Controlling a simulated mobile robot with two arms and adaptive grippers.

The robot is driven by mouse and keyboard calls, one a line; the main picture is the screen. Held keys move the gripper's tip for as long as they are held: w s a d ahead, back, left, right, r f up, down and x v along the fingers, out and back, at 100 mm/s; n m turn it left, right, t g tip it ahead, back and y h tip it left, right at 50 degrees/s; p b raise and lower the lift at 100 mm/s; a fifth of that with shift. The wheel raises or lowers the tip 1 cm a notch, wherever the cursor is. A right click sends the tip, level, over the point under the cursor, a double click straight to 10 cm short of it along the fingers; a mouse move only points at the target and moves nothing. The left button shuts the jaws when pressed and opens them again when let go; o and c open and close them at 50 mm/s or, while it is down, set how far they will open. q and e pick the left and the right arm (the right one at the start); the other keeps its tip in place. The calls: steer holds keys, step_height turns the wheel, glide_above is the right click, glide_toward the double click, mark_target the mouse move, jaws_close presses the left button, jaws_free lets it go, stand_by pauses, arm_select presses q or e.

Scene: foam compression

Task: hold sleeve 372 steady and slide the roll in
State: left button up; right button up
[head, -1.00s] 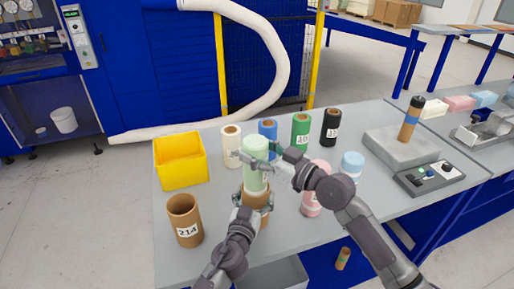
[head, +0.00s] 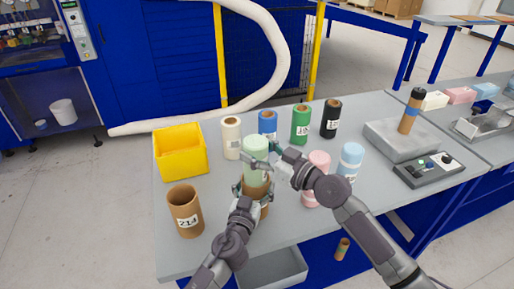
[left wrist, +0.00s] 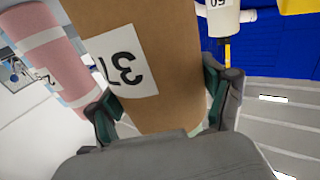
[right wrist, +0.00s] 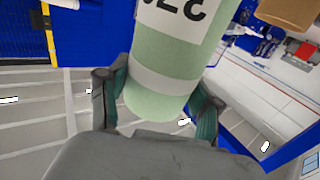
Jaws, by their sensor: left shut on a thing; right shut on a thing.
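The brown sleeve (head: 262,186) stands upright near the middle of the table, and my left gripper (head: 251,188) is shut around it. In the left wrist view the sleeve (left wrist: 165,95) fills the middle, with a white label reading "37" and the rest cut off. A light green roll (head: 255,148) stands upright above the sleeve, in line with it. Its lower end is hidden at the sleeve's mouth and appears to be inside it. My right gripper (head: 265,160) is shut on the roll's visible part. The roll (right wrist: 165,75) also shows between my right fingers, its label partly cut off.
A brown sleeve labelled 214 (head: 184,205) stands at the left, below a yellow bin (head: 180,150). White (head: 231,142), blue (head: 267,122), green (head: 301,128) and black (head: 331,120) rolls line the back. Pink (head: 317,170) and light blue (head: 350,162) rolls stand close to the right.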

mark_target(265, 178)
steer(key=shift+f, duration=0.1)
stand_by(0.3)
steer(key=shift+f, duration=1.1)
steer(key=shift+f, duration=0.4)
steer(key=shift+f, duration=0.3)
steer(key=shift+f, duration=0.15)
steer(key=shift+f, duration=1.9)
steer(key=shift+f, duration=0.1)
steer(key=o, duration=1.4)
